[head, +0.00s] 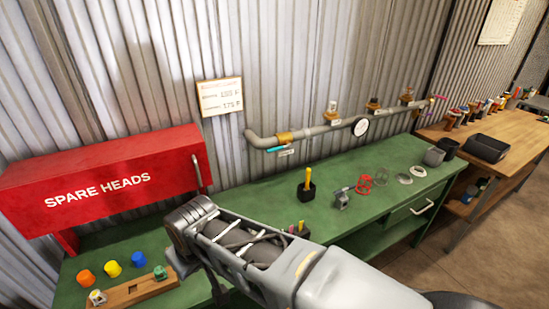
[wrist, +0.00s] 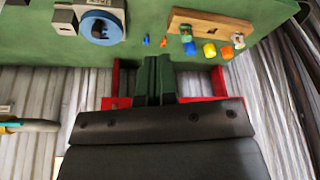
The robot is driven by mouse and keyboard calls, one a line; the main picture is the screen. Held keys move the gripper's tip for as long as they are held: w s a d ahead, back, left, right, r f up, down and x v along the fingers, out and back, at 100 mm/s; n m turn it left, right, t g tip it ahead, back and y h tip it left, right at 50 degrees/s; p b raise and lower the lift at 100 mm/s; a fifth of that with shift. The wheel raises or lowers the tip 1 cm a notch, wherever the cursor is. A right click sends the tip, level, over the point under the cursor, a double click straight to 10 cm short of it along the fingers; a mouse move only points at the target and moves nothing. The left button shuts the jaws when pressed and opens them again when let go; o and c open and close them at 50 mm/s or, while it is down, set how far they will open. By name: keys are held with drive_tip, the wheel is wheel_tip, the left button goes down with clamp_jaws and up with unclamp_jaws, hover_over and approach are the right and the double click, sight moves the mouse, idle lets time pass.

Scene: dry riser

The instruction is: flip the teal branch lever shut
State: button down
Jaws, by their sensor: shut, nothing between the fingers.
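The teal lever (head: 277,148) is a small bar at the left end of the grey wall pipe (head: 325,127), just below a brass fitting (head: 285,137). It lies roughly along the pipe's run. In the wrist view a teal piece (wrist: 12,124) shows at the left edge, partly cut off. My gripper (wrist: 153,78) is shut and empty in the wrist view, apart from the teal piece, which is well to its left. In the head view my arm reaches over the bench and its fingertips cannot be made out.
A red SPARE HEADS cabinet (head: 105,180) is on the left. The green bench (head: 330,185) holds a black cup (head: 307,191), a grey device (head: 341,199) and a wooden block (head: 135,289) with coloured caps nearby. A round gauge (head: 361,127) and other valves sit along the pipe.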

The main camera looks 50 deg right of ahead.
drive_tip(key=shift+s, duration=0.1)
drive_tip(key=w+d+f+n+g+h+b, duration=0.35)
drive_tip(key=d+h, duration=0.25)
drive_tip(key=d, duration=0.5)
drive_tip(key=w+d+f+n+g+h+b, duration=0.25)
drive_tip(key=d+n+g+h+b, duration=0.2)
drive_tip(key=d, duration=0.55)
drive_tip(key=w+d+f+n+g+h+b, duration=0.1)
drive_tip(key=w+d+n+h+b, duration=0.5)
drive_tip(key=w+d+n+h, duration=0.4)
drive_tip(key=w+d+h, duration=0.1)
drive_tip(key=w+h, duration=0.1)
drive_tip(key=h, duration=0.1)
drive_tip(key=shift+w+f, duration=0.15)
drive_tip(key=shift+w, duration=0.2)
drive_tip(key=shift+h, duration=0.25)
approach(278, 148)
drive_tip(key=d+r, duration=0.2)
drive_tip(key=shift+w+d+p, duration=0.2)
drive_tip(key=shift+d+p, duration=0.1)
drive_tip(key=shift+p, duration=0.05)
